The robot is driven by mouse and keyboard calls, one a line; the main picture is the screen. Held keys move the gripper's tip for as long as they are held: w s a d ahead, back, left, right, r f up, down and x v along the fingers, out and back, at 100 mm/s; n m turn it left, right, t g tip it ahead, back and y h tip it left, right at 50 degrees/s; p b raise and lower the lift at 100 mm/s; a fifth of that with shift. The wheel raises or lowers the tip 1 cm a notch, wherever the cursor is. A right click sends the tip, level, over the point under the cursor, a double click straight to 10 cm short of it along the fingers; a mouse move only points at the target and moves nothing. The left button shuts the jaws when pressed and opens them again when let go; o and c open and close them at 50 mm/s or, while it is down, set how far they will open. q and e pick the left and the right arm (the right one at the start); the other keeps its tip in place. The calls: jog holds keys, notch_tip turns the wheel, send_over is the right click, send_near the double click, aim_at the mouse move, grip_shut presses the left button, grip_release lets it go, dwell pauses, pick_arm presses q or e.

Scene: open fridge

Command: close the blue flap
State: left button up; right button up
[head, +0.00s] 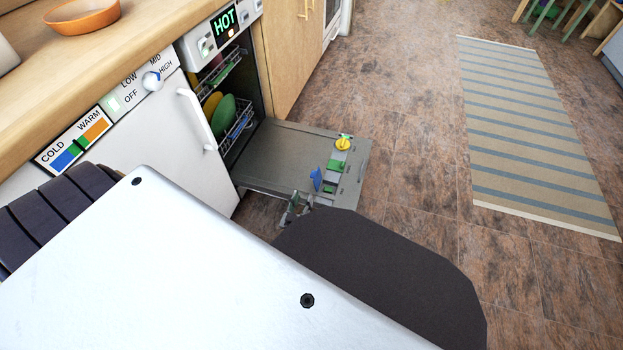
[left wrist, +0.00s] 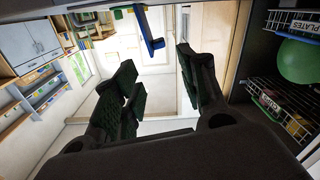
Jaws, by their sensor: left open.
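The blue flap (head: 316,179) stands up, open, on the inner face of the lowered dishwasher door (head: 280,155). It also shows at the top of the left wrist view (left wrist: 150,32), sticking out from the door's face. My left gripper (head: 297,205) is just short of the flap, by the door's near edge. In the left wrist view its two dark fingers (left wrist: 160,88) are spread with nothing between them, and the flap lies beyond their tips. I see no contact with the flap. My right gripper is in neither view.
A yellow knob (head: 343,144) and green parts (head: 335,165) sit beside the flap on the door. The dishwasher's racks (head: 235,130) hold plates. A counter runs along the left. Open floor (head: 420,160) and a striped rug (head: 530,130) lie to the right.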

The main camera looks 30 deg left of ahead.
aim_at(312, 177)
pick_arm(q)
jog(key=shift+b+x, duration=2.15)
jog(key=shift+x, duration=3.7)
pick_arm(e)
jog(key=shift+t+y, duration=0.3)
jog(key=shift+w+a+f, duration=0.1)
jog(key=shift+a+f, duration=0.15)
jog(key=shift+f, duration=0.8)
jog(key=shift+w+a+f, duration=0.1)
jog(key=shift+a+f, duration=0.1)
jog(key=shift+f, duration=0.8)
pick_arm(q)
jog(key=shift+d, duration=0.1)
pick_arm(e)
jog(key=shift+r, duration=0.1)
pick_arm(q)
grip_shut()
